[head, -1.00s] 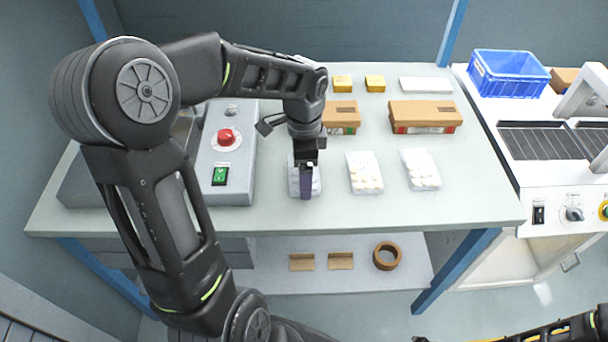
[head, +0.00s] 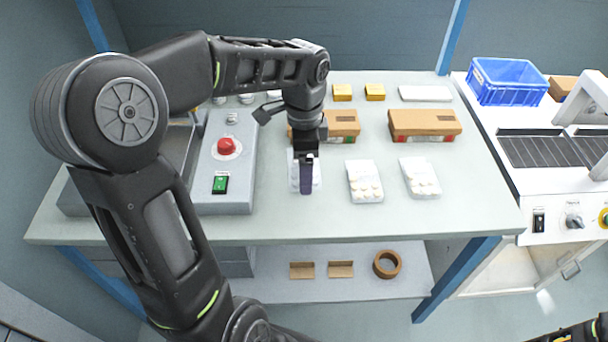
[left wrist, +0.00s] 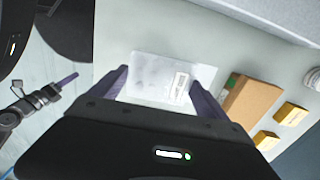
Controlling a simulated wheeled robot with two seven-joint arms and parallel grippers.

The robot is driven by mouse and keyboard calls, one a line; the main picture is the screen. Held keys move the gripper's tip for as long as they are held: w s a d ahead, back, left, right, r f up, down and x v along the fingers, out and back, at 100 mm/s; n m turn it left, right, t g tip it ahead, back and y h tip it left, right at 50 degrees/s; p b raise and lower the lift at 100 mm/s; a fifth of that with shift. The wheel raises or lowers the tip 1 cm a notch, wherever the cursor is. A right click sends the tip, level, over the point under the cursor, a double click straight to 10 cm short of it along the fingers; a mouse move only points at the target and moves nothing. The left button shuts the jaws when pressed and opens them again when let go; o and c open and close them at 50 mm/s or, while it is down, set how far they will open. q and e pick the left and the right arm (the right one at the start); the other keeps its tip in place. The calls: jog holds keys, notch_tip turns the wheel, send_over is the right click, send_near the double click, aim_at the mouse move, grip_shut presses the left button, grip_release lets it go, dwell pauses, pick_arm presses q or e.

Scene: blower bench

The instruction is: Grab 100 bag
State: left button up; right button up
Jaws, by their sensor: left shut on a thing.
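A clear bag with a white label sits between the purple fingers of my left gripper (head: 306,187); the bag (head: 318,172) is partly hidden by the gripper in the head view. In the left wrist view the bag (left wrist: 155,72) shows between both fingers, and my left gripper (left wrist: 162,92) is shut on it. The bag seems slightly above the bench. Two similar bags of white round items lie to its right, a middle bag (head: 365,182) and a right bag (head: 420,178). In the left wrist view a purple finger of my right gripper (left wrist: 67,80) shows at the left; its opening is unclear.
The grey bench (head: 450,215) has clear room in front of the bags. A control box (head: 226,165) with a red knob stands left. Brown cartons (head: 425,122) and yellow boxes (head: 375,92) stand behind. A blue crate (head: 508,82) sits on the white machine at right.

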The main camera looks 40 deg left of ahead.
pick_arm(q)
notch_tip(320, 180, up, 5)
jog(key=shift+r, duration=0.1)
dwell(0.7)
